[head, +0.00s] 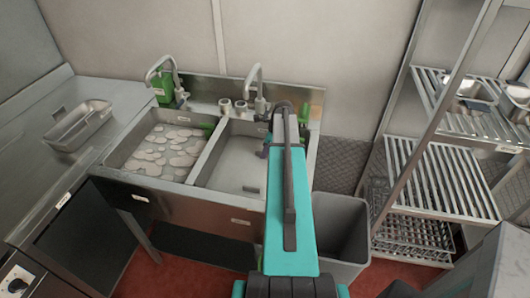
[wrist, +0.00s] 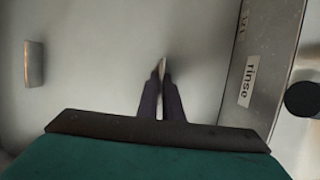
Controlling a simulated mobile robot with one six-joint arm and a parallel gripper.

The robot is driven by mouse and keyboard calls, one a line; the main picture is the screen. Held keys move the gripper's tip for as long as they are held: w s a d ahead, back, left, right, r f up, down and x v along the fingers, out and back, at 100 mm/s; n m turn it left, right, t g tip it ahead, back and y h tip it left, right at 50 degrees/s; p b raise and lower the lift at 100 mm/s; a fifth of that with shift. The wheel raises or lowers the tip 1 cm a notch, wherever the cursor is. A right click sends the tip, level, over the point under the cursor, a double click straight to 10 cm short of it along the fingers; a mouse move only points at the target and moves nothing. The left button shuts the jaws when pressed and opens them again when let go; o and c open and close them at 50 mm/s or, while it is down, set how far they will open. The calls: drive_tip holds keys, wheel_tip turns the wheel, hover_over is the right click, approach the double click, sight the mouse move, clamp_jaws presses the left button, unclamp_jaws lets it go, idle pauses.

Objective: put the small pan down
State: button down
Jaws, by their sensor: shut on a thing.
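My gripper (wrist: 161,85) has its dark fingers close together around a thin, pale, upright edge (wrist: 160,70) in the wrist view. Only a sliver of the held thing shows, so I cannot tell from its shape that it is the small pan. In the head view my gripper (head: 266,146) is over the right sink basin (head: 232,174), partly hidden by my turquoise arm. The wrist view looks down into a pale basin with a label reading "rinse" (wrist: 251,82) on the metal at its right.
The left basin (head: 155,150) holds several pale round shapes in it. A metal tray (head: 80,125) rests on the left counter. Taps (head: 256,85) stand behind the basins. A grey bin (head: 342,235) and a slatted shelf rack (head: 440,180) are at the right.

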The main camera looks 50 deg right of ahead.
drive_tip(key=shift+f, duration=0.15)
drive_tip(key=c, duration=1.9)
unclamp_jaws()
drive_tip(key=shift+r, duration=0.2)
drive_tip(key=shift+b+v, duration=1.75)
drive_tip(key=shift+v, duration=4.2)
